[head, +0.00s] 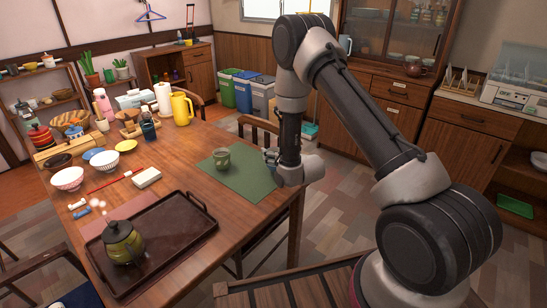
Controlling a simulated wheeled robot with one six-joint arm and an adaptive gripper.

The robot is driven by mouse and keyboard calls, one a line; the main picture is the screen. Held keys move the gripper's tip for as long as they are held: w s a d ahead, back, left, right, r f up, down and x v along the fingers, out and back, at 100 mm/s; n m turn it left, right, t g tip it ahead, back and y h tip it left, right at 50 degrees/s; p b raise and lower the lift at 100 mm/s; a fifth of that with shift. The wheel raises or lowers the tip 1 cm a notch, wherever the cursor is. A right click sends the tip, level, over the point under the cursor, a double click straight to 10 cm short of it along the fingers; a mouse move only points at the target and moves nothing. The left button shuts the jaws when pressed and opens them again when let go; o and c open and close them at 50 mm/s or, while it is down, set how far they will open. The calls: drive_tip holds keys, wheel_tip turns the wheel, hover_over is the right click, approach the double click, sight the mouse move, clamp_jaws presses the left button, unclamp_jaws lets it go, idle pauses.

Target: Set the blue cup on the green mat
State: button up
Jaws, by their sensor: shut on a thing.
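The green mat (245,180) lies flat on the right part of the wooden table. A green-brown cup (221,158) stands upright on its left part. My gripper (270,157) is over the mat's right edge, at the table's right side, and is shut on a small bluish thing that appears to be the blue cup. My wrist and fingers hide most of it. I cannot tell whether it touches the mat or hangs above it.
A dark tray (165,265) with a teapot (122,240) fills the table's near side. A chair (258,130) adjoins the mat's far side. The mat's middle is bare.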

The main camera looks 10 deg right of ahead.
drive_tip(key=shift+f, duration=0.7)
drive_tip(key=o, duration=1.1)
drive_tip(key=shift+f, duration=0.15)
drive_tip(key=shift+o, duration=0.2)
